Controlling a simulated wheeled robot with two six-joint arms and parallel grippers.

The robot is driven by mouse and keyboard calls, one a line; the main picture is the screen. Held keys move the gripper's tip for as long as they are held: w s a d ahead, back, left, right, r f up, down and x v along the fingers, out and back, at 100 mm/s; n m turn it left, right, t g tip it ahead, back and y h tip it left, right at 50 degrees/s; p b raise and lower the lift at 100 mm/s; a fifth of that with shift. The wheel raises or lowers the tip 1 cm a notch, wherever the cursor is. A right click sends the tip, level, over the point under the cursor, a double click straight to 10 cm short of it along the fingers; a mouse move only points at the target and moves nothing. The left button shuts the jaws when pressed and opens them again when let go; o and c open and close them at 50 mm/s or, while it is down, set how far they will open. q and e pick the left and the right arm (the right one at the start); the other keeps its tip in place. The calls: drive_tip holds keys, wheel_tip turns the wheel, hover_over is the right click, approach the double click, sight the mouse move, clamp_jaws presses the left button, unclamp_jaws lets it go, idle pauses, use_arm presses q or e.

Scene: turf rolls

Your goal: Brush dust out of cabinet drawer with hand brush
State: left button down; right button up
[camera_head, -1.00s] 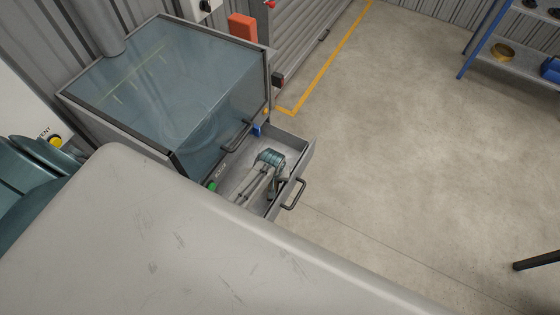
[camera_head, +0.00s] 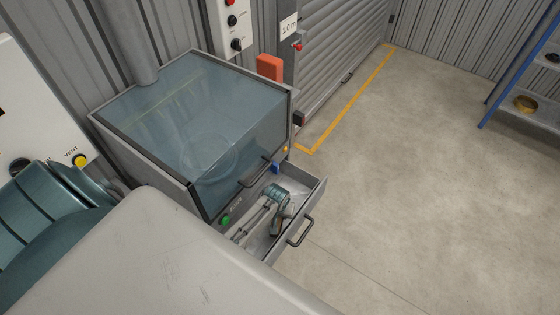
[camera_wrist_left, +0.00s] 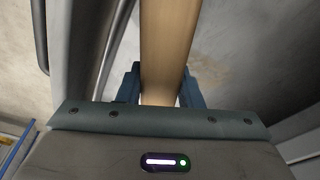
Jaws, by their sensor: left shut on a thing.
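The cabinet (camera_head: 190,120) has a glazed top and an open drawer (camera_head: 317,193) at its lower front. A teal wrist joint and slim links of my left arm reach down into the drawer in the head view; the gripper's fingers and the brush cannot be made out there. In the left wrist view, my left gripper (camera_wrist_left: 163,88) is shut on the wooden handle of the hand brush (camera_wrist_left: 167,40). The bristles are out of view. A faint tan patch, perhaps dust (camera_wrist_left: 210,70), lies on the grey surface right of the handle. My right gripper is not in view.
A bar handle (camera_head: 300,232) sticks out from the drawer front. A white panel with a yellow vent button (camera_head: 80,160) stands at the left. An orange box (camera_head: 270,67) is beyond the cabinet. Open concrete floor (camera_head: 400,180) lies to the right; a blue-framed shelf is at the far right.

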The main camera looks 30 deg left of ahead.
use_arm(q)
drive_tip(key=d, duration=1.4)
drive_tip(key=shift+s+r, duration=0.15)
drive_tip(key=shift+r, duration=0.25)
idle(0.5)
wheel_tip(320, 180, up, 6)
idle(0.7)
drive_tip(key=shift+r, duration=1.5)
